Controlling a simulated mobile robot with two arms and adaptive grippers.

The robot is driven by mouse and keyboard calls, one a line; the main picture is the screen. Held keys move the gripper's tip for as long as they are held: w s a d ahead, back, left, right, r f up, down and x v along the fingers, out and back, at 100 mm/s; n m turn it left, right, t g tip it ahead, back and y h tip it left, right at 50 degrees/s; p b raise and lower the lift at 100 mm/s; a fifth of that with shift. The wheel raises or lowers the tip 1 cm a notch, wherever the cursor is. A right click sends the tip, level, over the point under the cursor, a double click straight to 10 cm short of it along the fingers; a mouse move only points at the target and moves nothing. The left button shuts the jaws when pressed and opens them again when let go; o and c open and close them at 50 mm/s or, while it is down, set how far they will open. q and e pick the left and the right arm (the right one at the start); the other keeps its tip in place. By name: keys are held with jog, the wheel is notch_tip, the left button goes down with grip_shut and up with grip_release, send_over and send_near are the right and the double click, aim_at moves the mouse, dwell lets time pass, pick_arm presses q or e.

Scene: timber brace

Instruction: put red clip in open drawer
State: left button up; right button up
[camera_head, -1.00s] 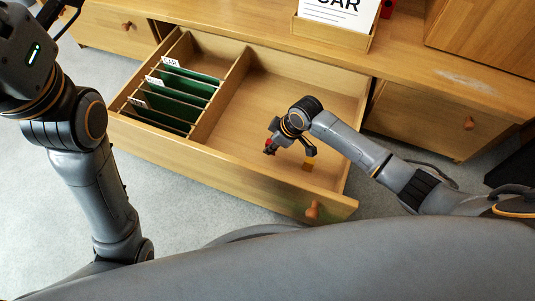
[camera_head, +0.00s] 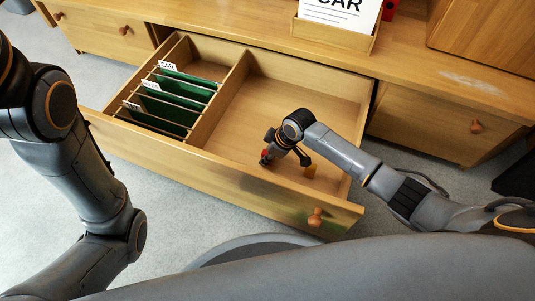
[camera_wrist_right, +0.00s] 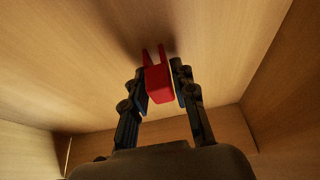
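The red clip (camera_wrist_right: 158,84) shows between the fingers of my right gripper (camera_wrist_right: 160,88) in the right wrist view, its two prongs pointing away from the wrist. I cannot tell whether the clip touches the drawer floor. My left arm is at the left edge, its gripper out of view.
Green hanging files (camera_head: 180,95) fill the drawer's left compartment behind a divider (camera_head: 222,95). A wooden box with a sign (camera_head: 335,30) stands on the cabinet top. The compartment's back is clear.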

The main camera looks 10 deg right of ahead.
jog(key=shift+o, duration=0.9)
